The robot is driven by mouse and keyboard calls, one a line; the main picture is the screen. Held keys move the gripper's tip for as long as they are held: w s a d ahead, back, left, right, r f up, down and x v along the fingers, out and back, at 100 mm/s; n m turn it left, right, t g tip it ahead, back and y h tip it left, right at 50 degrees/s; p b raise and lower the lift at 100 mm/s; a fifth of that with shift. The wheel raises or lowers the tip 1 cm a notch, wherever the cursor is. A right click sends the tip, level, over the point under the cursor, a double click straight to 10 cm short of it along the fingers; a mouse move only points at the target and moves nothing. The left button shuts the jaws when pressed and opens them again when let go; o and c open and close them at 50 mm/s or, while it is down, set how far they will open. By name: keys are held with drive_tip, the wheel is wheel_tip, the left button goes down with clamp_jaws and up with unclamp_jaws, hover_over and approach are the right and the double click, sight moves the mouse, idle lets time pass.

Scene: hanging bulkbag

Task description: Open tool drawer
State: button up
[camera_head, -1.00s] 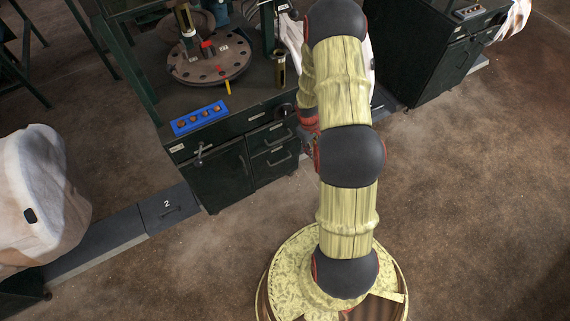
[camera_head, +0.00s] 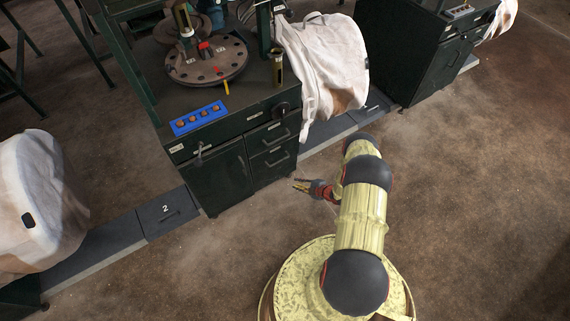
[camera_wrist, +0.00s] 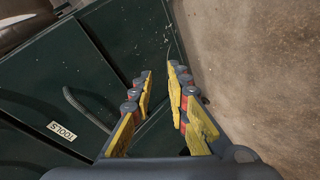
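The tool drawer (camera_wrist: 62,110) is in the wrist view, with an upside-down "TOOLS" label (camera_wrist: 62,131) and a curved dark handle (camera_wrist: 84,108). In the head view it appears to be the upper drawer (camera_head: 268,137) in the right column of the dark green cabinet, and its front looks flush and closed. My gripper (camera_head: 301,186) is in front of and below the drawers, near the floor and apart from the cabinet. In the wrist view, the gripper (camera_wrist: 160,98) has its yellow-padded fingers spread with nothing between them; the handle lies left of them.
A lower drawer (camera_head: 276,161) and a cabinet door (camera_head: 222,178) adjoin. A white bag (camera_head: 335,65) hangs right of the cabinet. A blue button panel (camera_head: 198,119) and a round plate (camera_head: 208,65) are on top. The brown floor (camera_head: 470,200) is clear on the right.

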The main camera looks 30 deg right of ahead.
drive_tip(key=w+a+r+n+t+y, duration=0.1)
drive_tip(key=w+r+n+t+y, duration=0.15)
drive_tip(key=r, duration=0.35)
drive_tip(key=w+a+r+n+t+y, duration=0.1)
drive_tip(key=w+r+n+t, duration=0.15)
drive_tip(key=r, duration=0.25)
drive_tip(key=shift+n+g, duration=0.4)
drive_tip(key=shift+n, duration=0.2)
drive_tip(key=shift+b+x, duration=1.35)
drive_tip(key=shift+x, duration=2.2)
drive_tip(key=shift+d+f, duration=0.1)
drive_tip(key=shift+c, duration=0.4)
clamp_jaws()
